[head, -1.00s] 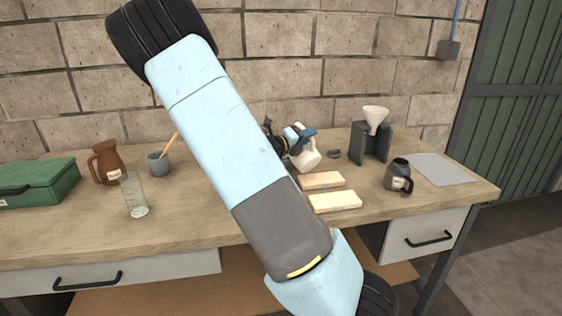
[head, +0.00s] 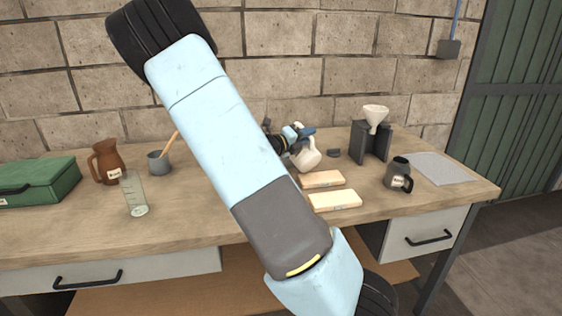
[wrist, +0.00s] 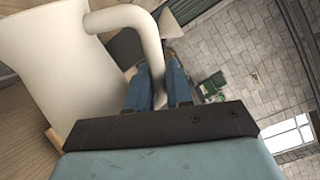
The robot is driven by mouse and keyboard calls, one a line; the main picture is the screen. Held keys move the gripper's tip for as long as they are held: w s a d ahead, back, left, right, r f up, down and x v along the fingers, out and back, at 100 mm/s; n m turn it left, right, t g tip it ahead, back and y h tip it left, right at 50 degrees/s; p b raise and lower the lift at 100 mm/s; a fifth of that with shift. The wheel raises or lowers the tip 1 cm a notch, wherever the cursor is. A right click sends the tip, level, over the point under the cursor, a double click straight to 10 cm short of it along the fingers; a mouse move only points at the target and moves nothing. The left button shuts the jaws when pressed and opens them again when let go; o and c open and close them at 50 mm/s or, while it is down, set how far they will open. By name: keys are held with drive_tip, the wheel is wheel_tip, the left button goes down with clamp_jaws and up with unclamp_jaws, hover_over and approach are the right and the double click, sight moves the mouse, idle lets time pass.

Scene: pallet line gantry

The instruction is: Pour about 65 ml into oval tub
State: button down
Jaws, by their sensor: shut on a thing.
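A white jug (head: 309,159) is held over the bench, just right of my arm in the head view. My gripper (head: 297,136) has its blue fingers around the jug's handle. In the wrist view, the jug (wrist: 60,75) fills the left side, and the fingers (wrist: 158,88) are closed on its curved handle. The jug looks tilted in the head view; the exact angle is hard to tell. I see no liquid or stream. I cannot make out an oval tub in either view; my arm hides part of the bench.
Two pale blocks (head: 334,201) lie in front of the jug. A dark labelled jug (head: 398,175), a funnel on a dark stand (head: 375,119) and a grey sheet (head: 443,168) are to the right. A brown jug (head: 107,162), clear cylinder (head: 133,195), grey cup (head: 159,163) and green box (head: 40,182) are left.

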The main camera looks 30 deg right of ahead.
sight(313, 143)
drive_tip(key=shift+w+f+n+p, duration=0.1)
drive_tip(key=shift+w+n+p, duration=0.15)
drive_tip(key=shift+n+p, duration=0.05)
idle(1.0)
drive_tip(key=shift+s+m, duration=0.7)
drive_tip(key=shift+m, duration=0.1)
drive_tip(key=shift+s+d+m, duration=0.15)
drive_tip(key=shift+s+m, duration=0.25)
drive_tip(key=shift+m, duration=0.3)
drive_tip(key=shift+s+d+f+m+b, duration=0.1)
drive_tip(key=shift+s+f+m+b, duration=0.2)
drive_tip(key=shift+m, duration=0.35)
drive_tip(key=shift+s+d+f+m+b, duration=0.1)
drive_tip(key=shift+s+m, duration=0.25)
drive_tip(key=shift+m, duration=0.3)
drive_tip(key=shift+r, duration=0.1)
drive_tip(key=shift+s, duration=0.1)
